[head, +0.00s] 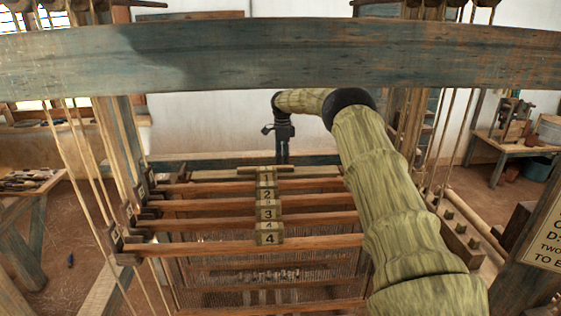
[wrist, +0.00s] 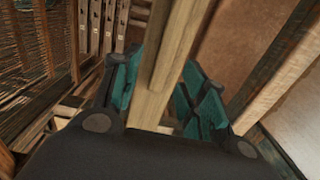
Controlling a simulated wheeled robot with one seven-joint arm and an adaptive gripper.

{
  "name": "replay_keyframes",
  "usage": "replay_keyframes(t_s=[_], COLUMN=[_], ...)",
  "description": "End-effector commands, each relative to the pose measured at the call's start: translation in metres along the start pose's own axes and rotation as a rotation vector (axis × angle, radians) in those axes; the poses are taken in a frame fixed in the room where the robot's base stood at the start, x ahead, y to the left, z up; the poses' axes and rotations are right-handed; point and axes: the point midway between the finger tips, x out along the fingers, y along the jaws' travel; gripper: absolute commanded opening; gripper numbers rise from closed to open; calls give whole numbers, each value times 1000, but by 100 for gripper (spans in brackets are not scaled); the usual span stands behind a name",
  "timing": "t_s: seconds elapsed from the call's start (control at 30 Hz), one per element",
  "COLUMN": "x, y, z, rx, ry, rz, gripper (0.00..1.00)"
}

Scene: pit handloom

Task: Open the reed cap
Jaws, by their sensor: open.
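In the head view my arm reaches over the loom, and my gripper (head: 283,148) points down near the weathered blue-grey crossbeam (head: 215,161) at the back. In the wrist view my gripper (wrist: 160,85) is open, with teal pads on both sides of a pale wooden bar (wrist: 174,48). The bar runs between the fingers; whether either pad touches it cannot be told. This bar may be the reed cap, but no label shows on it. In the head view my gripper is small and the bar between its fingers cannot be made out.
Several reddish wooden shafts (head: 190,226) with labels numbered 1 to 4 (head: 268,213) lie in front of my gripper. A thick weathered beam (head: 270,52) crosses above. Cords hang at both sides. A workbench (head: 505,147) stands at the right. Warp threads show in the wrist view (wrist: 30,60).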

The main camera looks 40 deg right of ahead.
Motion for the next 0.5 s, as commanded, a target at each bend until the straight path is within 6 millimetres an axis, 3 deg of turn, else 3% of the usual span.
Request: replay_keyframes(t_s=[0.2, 0.5], x=[28, 41], y=[-1, -1], z=[5, 4], rx=[-4, -3], ry=[2, 1], rz=[3, 1], gripper=[43, 43])
